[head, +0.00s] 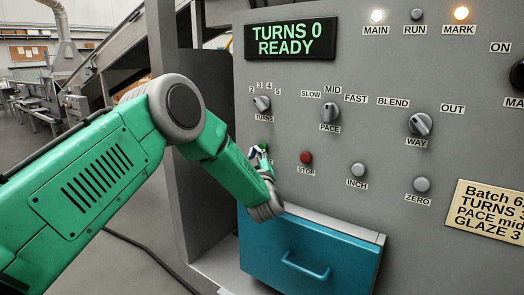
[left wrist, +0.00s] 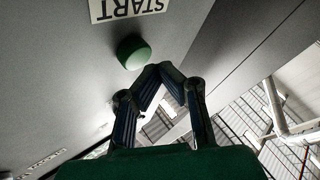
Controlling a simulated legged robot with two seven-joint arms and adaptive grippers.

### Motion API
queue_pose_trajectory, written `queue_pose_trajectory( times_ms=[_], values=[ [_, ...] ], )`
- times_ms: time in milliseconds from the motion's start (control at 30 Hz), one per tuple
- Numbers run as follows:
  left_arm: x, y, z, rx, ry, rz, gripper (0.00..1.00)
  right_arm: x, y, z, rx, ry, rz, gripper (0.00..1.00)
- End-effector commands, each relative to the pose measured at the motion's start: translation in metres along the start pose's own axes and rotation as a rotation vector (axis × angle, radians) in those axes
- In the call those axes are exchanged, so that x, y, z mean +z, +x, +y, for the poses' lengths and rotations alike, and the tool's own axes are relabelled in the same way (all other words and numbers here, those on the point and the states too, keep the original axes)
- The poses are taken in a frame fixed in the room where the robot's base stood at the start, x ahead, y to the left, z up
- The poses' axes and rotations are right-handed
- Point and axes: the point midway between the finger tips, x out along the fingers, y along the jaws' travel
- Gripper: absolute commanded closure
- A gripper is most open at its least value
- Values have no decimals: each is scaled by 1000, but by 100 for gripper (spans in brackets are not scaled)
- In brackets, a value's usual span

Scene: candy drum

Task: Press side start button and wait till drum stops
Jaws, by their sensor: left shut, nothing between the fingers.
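The green start button (left wrist: 133,52) is a round dome on a grey panel in the left wrist view, under an upside-down START label (left wrist: 127,9). My left gripper (left wrist: 166,70) is shut and empty, its tips to the lower right of the button in that view; a gap in the picture separates them from it. In the head view my left gripper (head: 260,153) is at the left part of the control panel, and I cannot make out the start button there. The display (head: 291,39) reads TURNS 0 READY. My right gripper is not in view.
The panel carries a red STOP button (head: 306,157), a grey INCH button (head: 358,170), a ZERO button (head: 422,184) and several knobs. The RUN lamp (head: 416,14) is dark; MAIN and MARK lamps are lit. A teal drawer (head: 300,255) is below my left forearm.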

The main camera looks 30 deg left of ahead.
Motion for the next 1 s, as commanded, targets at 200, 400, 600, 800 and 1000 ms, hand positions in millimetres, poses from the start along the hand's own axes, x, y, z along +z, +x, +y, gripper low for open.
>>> queue_pose_trajectory(
  times_ms=[200, 400, 600, 800, 1000],
  values=[
    [2, 4, 4, 1, -1, 2, 100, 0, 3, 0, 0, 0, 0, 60],
    [2, 5, 6, 0, 0, 0, 100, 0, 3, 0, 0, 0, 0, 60],
    [2, 5, 6, 0, 0, 0, 100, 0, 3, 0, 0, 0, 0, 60],
    [3, 6, 6, 0, 0, 0, 100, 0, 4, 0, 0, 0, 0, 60],
    [5, 8, 8, 0, 0, 0, 100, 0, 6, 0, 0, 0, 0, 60]
  ],
)
